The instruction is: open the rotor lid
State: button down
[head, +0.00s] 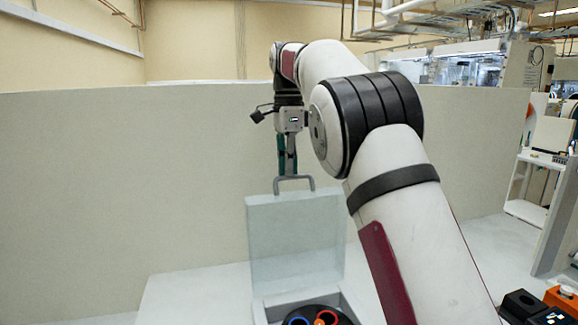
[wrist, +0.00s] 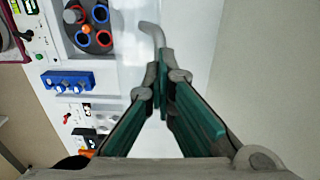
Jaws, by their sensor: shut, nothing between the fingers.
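The rotor lid (head: 295,240) is a clear, pale pane standing about upright behind the rotor opening. Its grey bar handle (head: 308,179) is at the top edge; part of the handle also shows in the wrist view (wrist: 150,28). The dark rotor (head: 312,317) with red and blue rings lies uncovered below the lid, cut off by the frame; the wrist view shows it at upper left (wrist: 89,41). My gripper (head: 287,174) points down at the handle. In the wrist view my gripper (wrist: 163,80) has its fingertips together beside the handle's end, with nothing held; contact is unclear.
A tall grey partition (head: 130,180) stands behind the lid. A blue rack (wrist: 68,81) and small switches lie near the rotor in the wrist view. An orange and black button box (head: 562,299) is at lower right. The white surface left of the lid looks clear.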

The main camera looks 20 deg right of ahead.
jog(key=c, duration=1.7)
grip_release()
notch_tip(320, 180, down, 3)
jog(key=shift+s+r+g, duration=0.15)
jog(key=shift+r+g, duration=0.05)
jog(key=shift+g, duration=0.1)
jog(key=shift+f, duration=0.1)
jog(key=shift+r, duration=0.25)
